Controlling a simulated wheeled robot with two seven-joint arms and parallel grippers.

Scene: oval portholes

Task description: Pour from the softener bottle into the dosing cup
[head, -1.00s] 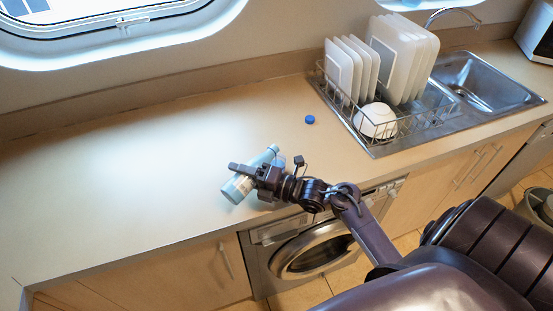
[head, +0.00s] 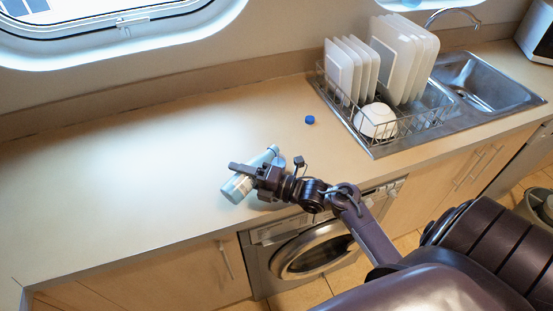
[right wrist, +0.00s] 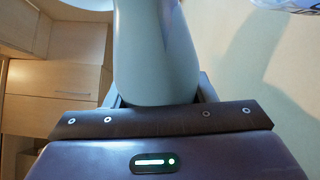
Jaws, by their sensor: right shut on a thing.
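The softener bottle (head: 238,188) is pale blue-grey and lies steeply tilted in my right gripper (head: 255,173), over the front part of the counter. Its narrow end points to the back right. The right gripper is shut around its middle. In the right wrist view the bottle (right wrist: 155,50) fills the space between the fingers. A small bluish thing (head: 281,161), probably the dosing cup, shows just right of the bottle's narrow end, mostly hidden by bottle and gripper. Whether any liquid flows cannot be seen. My left gripper is not in view.
A blue cap (head: 309,119) lies on the counter (head: 130,170) farther back. A wire dish rack (head: 352,122) with plates and a white bowl (head: 376,121) stands right, beside the sink (head: 490,82). A washing machine (head: 310,250) is below. The counter's left is clear.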

